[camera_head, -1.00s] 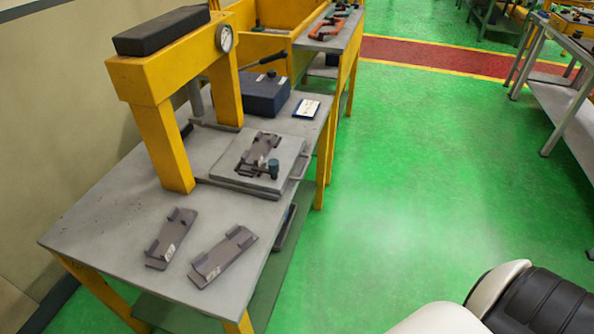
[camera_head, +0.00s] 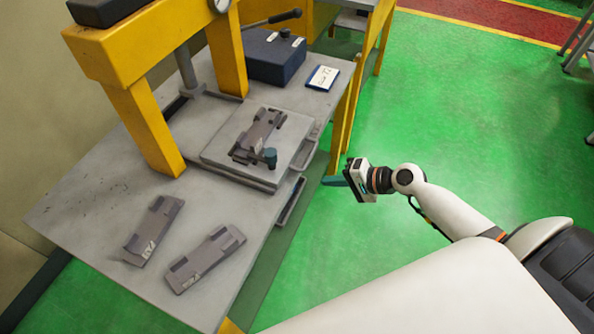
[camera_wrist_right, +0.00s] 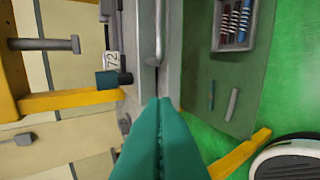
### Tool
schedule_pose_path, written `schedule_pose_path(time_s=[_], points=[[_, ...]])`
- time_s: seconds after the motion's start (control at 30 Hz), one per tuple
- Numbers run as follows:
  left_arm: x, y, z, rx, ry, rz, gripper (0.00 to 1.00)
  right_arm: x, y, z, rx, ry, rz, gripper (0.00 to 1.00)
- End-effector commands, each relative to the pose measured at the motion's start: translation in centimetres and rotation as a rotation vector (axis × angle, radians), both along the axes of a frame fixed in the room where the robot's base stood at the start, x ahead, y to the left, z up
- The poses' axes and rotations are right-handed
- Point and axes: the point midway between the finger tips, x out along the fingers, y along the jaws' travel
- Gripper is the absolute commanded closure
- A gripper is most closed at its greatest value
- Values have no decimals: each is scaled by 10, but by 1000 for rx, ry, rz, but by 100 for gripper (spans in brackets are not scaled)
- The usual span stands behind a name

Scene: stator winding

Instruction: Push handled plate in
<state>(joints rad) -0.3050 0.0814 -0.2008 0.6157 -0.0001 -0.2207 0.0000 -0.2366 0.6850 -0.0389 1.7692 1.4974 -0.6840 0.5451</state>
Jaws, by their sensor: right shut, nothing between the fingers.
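The handled plate (camera_head: 220,150) is a grey square plate on the grey table, pulled out in front of the yellow press frame. A dark metal fixture with a teal-topped knob (camera_head: 270,157) sits on it. Its handle (camera_head: 307,145) is on the right edge, and a grey bar that looks like this handle shows in the right wrist view (camera_wrist_right: 158,35). My right gripper (camera_head: 330,181) is to the right of the handle, beyond the table edge and apart from it. Its teal fingers are shut and empty, also filling the lower middle of the right wrist view (camera_wrist_right: 165,105). My left gripper is not in view.
Two loose dark brackets (camera_head: 155,230) (camera_head: 205,258) lie on the table front. The yellow press frame (camera_head: 145,125) stands behind the plate. A dark blue box (camera_head: 273,58) and a small card (camera_head: 322,78) sit at the back. Green floor is clear at right.

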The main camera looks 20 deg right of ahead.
Motion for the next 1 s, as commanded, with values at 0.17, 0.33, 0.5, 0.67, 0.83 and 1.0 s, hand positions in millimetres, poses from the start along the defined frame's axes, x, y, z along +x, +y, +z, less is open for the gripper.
schedule_pose_path(time_s=[0.17, 0.33, 0.5, 0.67, 0.83, 1.0], points=[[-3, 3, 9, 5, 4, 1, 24, 28, 23, -18, 3, -2, -3, 100], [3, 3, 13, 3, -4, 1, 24, 50, 44, -35, 1, -2, -2, 100], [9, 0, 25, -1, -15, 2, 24, 68, 60, -34, -1, -2, -2, 100], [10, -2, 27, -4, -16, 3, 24, 76, 67, -35, -2, -2, -2, 100], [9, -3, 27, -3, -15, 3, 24, 78, 68, -37, -3, -1, -1, 100], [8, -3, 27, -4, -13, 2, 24, 78, 68, -37, -3, -1, -1, 100]])
